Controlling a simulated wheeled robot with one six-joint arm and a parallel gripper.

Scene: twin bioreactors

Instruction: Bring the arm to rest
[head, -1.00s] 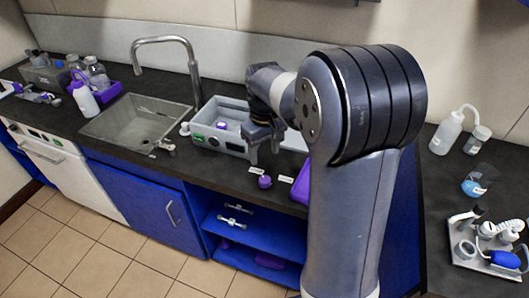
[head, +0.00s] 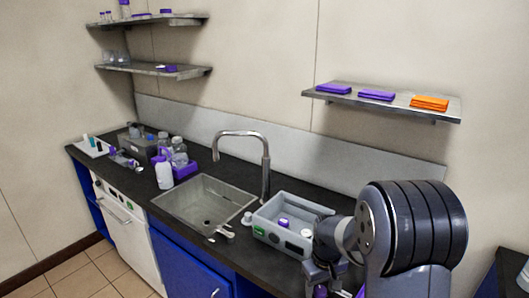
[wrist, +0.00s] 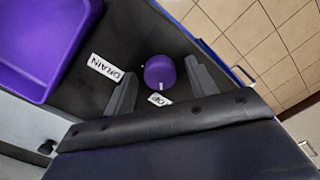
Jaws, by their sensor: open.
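My gripper (wrist: 161,72) is open, its two grey fingers apart on either side of a round purple knob (wrist: 160,73) on the dark counter. I cannot tell from the wrist view how far above the knob the fingertips are. In the head view my gripper (head: 322,274) is low in the picture, in front of the grey tub, and my arm hides part of the counter. Nothing shows held in the jaws.
A purple tray (wrist: 42,45) and a DRAIN label (wrist: 105,68) lie beside the knob. The grey tub (head: 264,229) with small purple-capped items stands by the sink (head: 205,203) and tap (head: 266,170). Wall shelves (head: 385,101) hang above.

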